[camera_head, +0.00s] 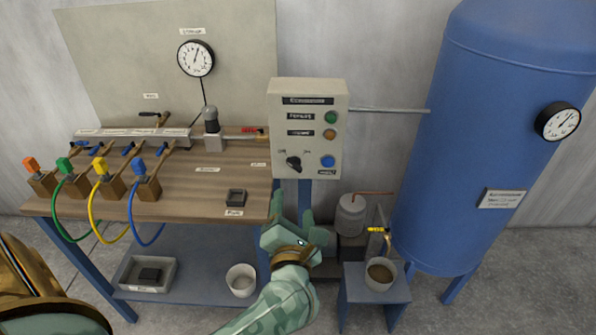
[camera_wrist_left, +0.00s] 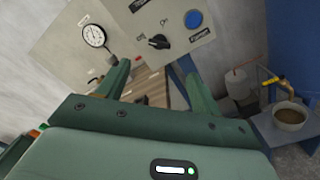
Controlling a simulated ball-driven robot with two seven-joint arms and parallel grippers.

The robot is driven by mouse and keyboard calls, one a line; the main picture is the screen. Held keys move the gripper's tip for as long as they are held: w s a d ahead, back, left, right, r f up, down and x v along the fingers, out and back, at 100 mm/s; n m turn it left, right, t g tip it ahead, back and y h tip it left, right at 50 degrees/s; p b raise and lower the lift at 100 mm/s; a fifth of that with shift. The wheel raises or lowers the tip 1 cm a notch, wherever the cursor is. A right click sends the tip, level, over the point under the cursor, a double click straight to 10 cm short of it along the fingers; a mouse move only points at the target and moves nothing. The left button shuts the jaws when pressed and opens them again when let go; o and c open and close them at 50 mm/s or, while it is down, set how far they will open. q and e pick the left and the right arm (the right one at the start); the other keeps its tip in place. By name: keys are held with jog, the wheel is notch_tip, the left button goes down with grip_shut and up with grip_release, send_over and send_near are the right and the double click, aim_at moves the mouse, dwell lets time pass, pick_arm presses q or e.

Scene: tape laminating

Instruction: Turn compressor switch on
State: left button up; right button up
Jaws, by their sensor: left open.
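The compressor control box (camera_head: 309,130) is a pale upright panel beside the workbench. Its black rotary switch (camera_head: 294,163) sits at the lower left of the panel, with a blue button to its right and green and orange lights above. My left gripper (camera_head: 291,212) is open and empty, just below the box and apart from it. In the left wrist view the same switch (camera_wrist_left: 159,41) shows beyond the two open fingers (camera_wrist_left: 158,82), above the gap between them. My right gripper is not in view.
The wooden workbench (camera_head: 190,205) stands left, with coloured hoses and a gauge (camera_head: 196,58) above it. A large blue tank (camera_head: 470,150) stands right. A small blue stand (camera_head: 372,292) holds a bowl (camera_head: 380,275) below a yellow-handled tap (camera_head: 376,230).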

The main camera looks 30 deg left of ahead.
aim_at(296, 167)
pick_arm(q)
jog(key=b+x, duration=0.1)
jog(key=x, duration=1.2)
jog(key=shift+w+a+b, duration=0.1)
jog(key=shift+w+b, duration=0.2)
jog(key=shift+b, duration=0.05)
jog(key=c, duration=1)
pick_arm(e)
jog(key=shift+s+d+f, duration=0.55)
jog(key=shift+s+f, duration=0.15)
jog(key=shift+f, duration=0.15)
